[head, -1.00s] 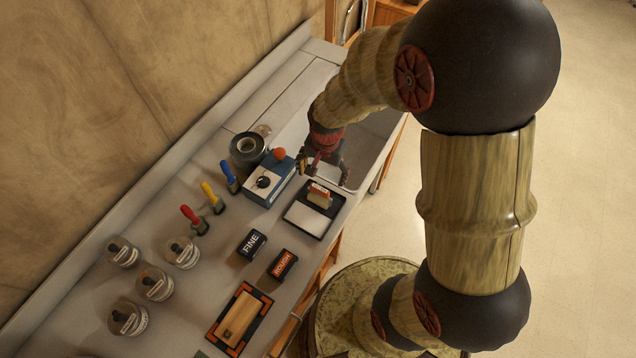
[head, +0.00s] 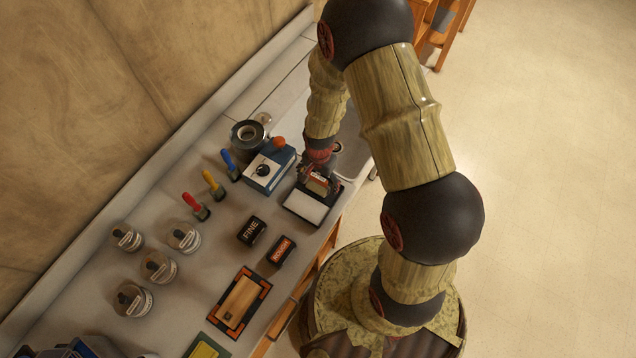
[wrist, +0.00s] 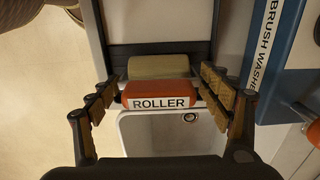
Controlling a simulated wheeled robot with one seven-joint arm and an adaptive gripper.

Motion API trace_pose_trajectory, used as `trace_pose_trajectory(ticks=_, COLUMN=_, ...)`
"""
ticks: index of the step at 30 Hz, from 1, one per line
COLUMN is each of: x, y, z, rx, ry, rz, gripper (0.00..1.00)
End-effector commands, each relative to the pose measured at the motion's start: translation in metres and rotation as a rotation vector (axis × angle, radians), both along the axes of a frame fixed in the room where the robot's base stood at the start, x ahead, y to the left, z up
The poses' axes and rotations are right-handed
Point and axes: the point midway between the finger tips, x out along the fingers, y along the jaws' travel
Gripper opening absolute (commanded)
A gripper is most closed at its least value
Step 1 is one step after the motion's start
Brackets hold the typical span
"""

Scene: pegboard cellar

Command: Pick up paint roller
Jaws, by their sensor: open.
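The paint roller (wrist: 158,93) has a red-orange handle with a white "ROLLER" label and a tan roller sleeve (wrist: 158,66) behind it. It rests at the end of a black tray (head: 294,214) with a pale flat area, and it shows partly in the head view (head: 318,184). My gripper (wrist: 162,97) is open, with one finger on each side of the labelled handle and gaps visible between fingers and handle. In the head view my gripper (head: 319,178) is above the roller and partly covers it.
A blue and white brush washer box (head: 268,168) stands close beside the tray. Blocks marked FINE (head: 251,230) and ROUGH (head: 281,251), a wooden board in a black frame (head: 239,301), upright coloured-handled brushes (head: 213,184) and several labelled jars (head: 157,267) occupy the bench.

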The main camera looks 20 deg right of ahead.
Motion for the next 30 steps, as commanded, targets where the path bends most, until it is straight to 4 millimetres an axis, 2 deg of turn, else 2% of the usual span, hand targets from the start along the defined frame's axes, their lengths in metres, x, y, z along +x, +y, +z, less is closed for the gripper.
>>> trace_pose_trajectory(ticks=3, x=0.0001, y=-0.0001, z=-0.0079, rx=0.000, ry=0.000, rz=0.000, gripper=0.79)
trace_pose_trajectory(ticks=11, x=0.0001, y=0.0000, z=-0.0086, rx=0.000, ry=0.000, rz=0.000, gripper=0.78)
trace_pose_trajectory(ticks=30, x=0.0000, y=0.0000, z=-0.0085, rx=0.000, ry=0.000, rz=0.000, gripper=0.41)
